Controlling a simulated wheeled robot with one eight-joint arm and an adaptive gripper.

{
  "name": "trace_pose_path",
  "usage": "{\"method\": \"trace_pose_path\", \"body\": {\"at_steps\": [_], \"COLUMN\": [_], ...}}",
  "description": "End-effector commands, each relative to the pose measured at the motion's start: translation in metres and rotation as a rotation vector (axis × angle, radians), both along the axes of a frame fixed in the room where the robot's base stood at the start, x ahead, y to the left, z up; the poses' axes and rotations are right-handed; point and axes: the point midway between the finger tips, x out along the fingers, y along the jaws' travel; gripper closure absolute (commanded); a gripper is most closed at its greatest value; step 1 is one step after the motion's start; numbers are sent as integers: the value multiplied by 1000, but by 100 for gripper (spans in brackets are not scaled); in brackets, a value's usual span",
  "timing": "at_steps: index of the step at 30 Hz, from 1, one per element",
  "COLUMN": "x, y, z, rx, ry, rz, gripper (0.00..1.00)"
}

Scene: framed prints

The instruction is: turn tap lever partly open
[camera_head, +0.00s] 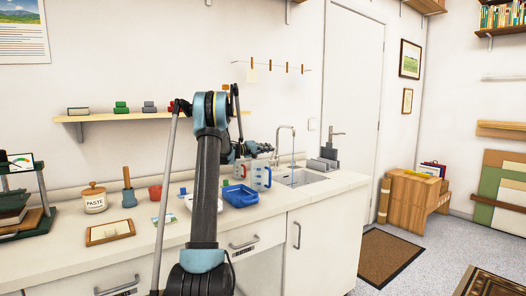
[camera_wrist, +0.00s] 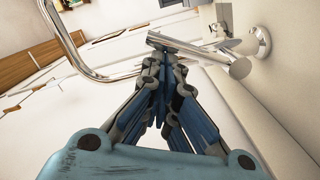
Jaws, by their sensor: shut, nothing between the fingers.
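The chrome tap (camera_head: 285,128) stands at the back of the sink (camera_head: 300,178), its curved spout reaching over the basin. In the wrist view, its bent spout (camera_wrist: 72,42) is at upper left. A chrome lever bar (camera_wrist: 185,47) runs across the top centre, just beyond my fingertips. My gripper (camera_wrist: 163,62) is shut and empty, its tips close to the bar's left end. I cannot tell whether they touch.
A blue tray (camera_head: 241,196) and a measuring jug (camera_head: 261,178) stand on the counter left of the sink. A grey rack (camera_head: 325,161) is right of the tap. A paste jar (camera_head: 94,199) and a wooden frame (camera_head: 110,233) lie farther left. The wall is close behind the tap.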

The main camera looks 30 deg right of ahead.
Motion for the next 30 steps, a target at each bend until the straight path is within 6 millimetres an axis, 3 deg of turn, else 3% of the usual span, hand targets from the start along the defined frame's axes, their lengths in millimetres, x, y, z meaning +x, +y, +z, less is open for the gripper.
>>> {"method": "trace_pose_path", "body": {"at_steps": [20, 30], "x": [-3, -5], "y": [1, 48], "z": [0, 0], "rx": [0, 0], "ry": [1, 1], "rz": [-4, -6], "gripper": [100, 100]}}
